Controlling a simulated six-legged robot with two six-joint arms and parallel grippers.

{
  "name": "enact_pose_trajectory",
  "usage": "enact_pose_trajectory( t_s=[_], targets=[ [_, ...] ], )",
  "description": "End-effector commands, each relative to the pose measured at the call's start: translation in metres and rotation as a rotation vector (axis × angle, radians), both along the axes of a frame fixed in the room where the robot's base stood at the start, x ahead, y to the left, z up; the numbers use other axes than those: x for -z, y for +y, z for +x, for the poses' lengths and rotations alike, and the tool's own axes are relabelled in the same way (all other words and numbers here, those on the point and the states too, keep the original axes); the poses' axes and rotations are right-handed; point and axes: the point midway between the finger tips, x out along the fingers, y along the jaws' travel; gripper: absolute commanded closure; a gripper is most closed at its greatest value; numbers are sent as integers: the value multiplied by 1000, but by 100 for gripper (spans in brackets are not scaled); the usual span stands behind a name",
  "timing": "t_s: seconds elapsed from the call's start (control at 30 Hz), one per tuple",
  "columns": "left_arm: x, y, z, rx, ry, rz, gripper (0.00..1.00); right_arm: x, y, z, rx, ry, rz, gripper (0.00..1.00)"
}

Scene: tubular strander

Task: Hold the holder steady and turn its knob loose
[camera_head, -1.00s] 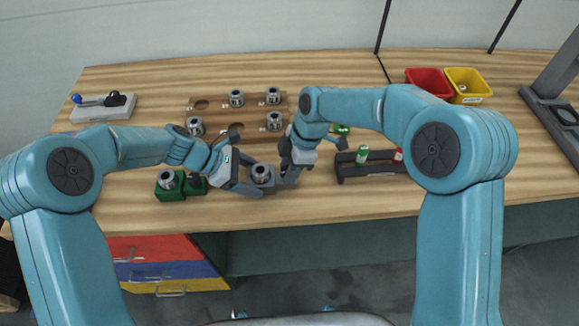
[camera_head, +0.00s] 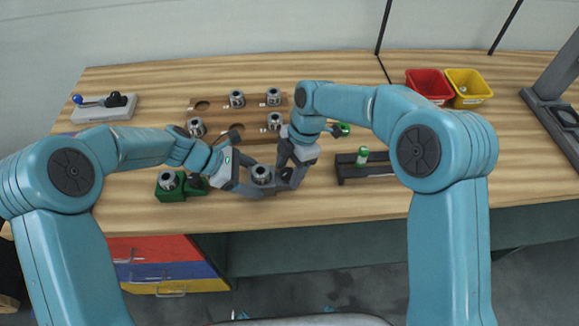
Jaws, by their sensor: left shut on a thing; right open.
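A grey holder (camera_head: 263,189) with a round metal piece (camera_head: 262,173) on top sits near the front of the wooden table, between my two grippers. My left gripper (camera_head: 247,187) is shut on the holder's left side. My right gripper (camera_head: 284,181) is open at the holder's right side, its fingers pointing down and left around that end. The knob cannot be made out; the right fingers cover that side. I cannot tell whether they touch it.
A green holder (camera_head: 171,194) with a metal piece stands left of my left gripper. Behind are a brown board (camera_head: 222,104) with several metal pieces, a red bin (camera_head: 427,81) and a yellow bin (camera_head: 472,102). A black rack (camera_head: 350,180) stands to the right.

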Motion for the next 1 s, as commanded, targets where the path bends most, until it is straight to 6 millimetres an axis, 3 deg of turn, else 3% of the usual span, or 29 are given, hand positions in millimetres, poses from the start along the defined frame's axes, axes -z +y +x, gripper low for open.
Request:
enact_pose_trajectory(
  t_s=[0.23, 0.7, 1.0],
  targets=[
    [-1, 0, 1, 0, -3, 0, 89, -3, -1, 1, 1, -1, 0, 43],
    [-1, 0, 1, 0, -3, 0, 89, -46, -13, 7, 2, -1, 1, 43],
    [-1, 0, 0, 0, -3, 0, 89, -48, -13, 7, 1, 0, 0, 43]
  ],
)
